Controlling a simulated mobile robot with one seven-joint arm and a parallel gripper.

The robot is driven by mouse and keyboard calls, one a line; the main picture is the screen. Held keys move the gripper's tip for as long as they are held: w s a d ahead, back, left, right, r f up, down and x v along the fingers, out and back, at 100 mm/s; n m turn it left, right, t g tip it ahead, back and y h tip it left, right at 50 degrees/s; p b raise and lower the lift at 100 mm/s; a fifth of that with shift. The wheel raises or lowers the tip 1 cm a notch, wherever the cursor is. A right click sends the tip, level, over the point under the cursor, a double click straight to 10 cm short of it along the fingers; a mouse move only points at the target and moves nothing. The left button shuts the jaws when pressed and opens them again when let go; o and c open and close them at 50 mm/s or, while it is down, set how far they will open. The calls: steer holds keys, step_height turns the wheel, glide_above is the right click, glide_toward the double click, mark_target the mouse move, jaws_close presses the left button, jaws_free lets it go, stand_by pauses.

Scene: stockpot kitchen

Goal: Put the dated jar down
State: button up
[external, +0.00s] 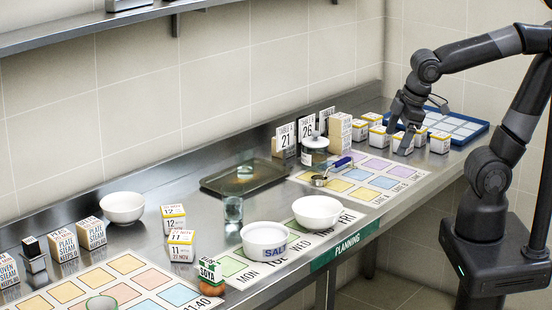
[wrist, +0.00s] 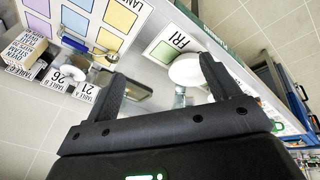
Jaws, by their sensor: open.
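My gripper (external: 402,124) is left of the blue tray, above and apart from the jar, among small white blocks with yellow bands. In the wrist view its fingers (wrist: 165,80) are spread, with nothing seen held between them. Part of the jar seems to show near the cards in the wrist view, too small to be sure.
Table cards (external: 306,127) stand left of my gripper. A blue tray (external: 478,132) is at the right. A dark baking tray (external: 245,174) and white bowls (external: 317,212) are further left.

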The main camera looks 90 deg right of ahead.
steer(key=a+r, duration=0.1)
steer(key=s+a+t+y, duration=0.1)
steer(key=a, duration=0.1)
steer(key=a+r+m+t+y, duration=0.1)
steer(key=a, duration=0.1)
steer(key=shift+s+r, duration=0.3)
steer(key=shift+s, duration=0.1)
steer(key=shift+d, duration=0.1)
stand_by(0.8)
